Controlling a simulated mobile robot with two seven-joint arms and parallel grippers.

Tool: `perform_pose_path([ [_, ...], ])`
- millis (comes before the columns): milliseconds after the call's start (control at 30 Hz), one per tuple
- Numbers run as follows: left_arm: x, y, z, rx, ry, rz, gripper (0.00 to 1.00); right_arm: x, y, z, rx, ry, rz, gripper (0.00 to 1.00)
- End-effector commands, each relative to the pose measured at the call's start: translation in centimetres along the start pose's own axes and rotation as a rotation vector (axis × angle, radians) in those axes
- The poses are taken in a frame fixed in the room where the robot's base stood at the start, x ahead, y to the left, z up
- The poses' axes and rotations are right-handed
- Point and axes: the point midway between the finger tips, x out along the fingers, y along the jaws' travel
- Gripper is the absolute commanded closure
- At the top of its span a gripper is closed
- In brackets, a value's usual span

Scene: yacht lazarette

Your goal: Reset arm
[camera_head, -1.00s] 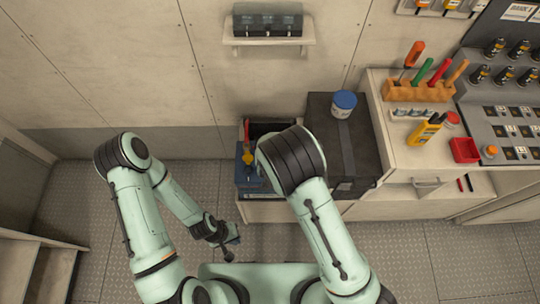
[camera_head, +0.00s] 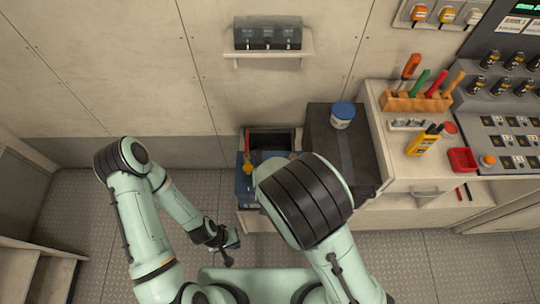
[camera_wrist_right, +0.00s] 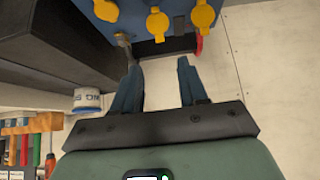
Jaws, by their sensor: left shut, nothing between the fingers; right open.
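My right arm (camera_head: 305,200) reaches forward in the head view, and its elbow hides its gripper there. In the right wrist view my right gripper (camera_wrist_right: 159,78) shows two blue fingers apart with nothing between them. Beyond its fingertips is a blue box (camera_wrist_right: 128,12) with yellow caps (camera_wrist_right: 158,22). The same blue box (camera_head: 245,190) is partly hidden behind my right arm in the head view. My left arm (camera_head: 140,220) is bent at the left, and its left gripper (camera_head: 232,250) is shut and empty above the floor.
A dark box (camera_head: 345,150) bears a blue-lidded tub (camera_head: 342,115). To its right, a counter (camera_head: 385,155) holds a tool rack (camera_head: 418,103), a yellow meter (camera_head: 423,140) and a red bin (camera_head: 462,159). A small wall shelf (camera_head: 270,56) is at the back. The floor (camera_head: 80,215) at left is clear.

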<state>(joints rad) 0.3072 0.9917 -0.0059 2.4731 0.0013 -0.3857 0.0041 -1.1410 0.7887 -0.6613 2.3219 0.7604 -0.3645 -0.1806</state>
Motion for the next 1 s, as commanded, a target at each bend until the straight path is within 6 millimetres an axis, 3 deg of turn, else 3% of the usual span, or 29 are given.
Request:
perform_pose_path([
  [267, 0.0, 0.0, 0.0, 0.0, 0.0, 0.0, 1.0, 0.1, 0.2, 0.1, 0.0, -0.003, 0.002, 0.57],
  [433, 0.0, 0.0, 0.0, 0.0, 0.0, 0.0, 1.0, 2.1, 2.9, 2.5, 0.01, -0.083, 0.031, 0.57],
  [700, 0.0, 0.0, 0.0, 0.0, 0.0, 0.0, 1.0, 5.9, 9.9, 12.8, 0.08, -0.374, 0.042, 0.57],
  [833, 0.0, 0.0, 0.0, 0.0, 0.0, 0.0, 1.0, 6.2, 11.9, 17.8, 0.15, -0.505, 0.005, 0.57],
  [1000, 0.0, 0.0, 0.0, 0.0, 0.0, 0.0, 1.0, 5.4, 12.7, 23.2, 0.271, -0.64, -0.077, 0.57],
])
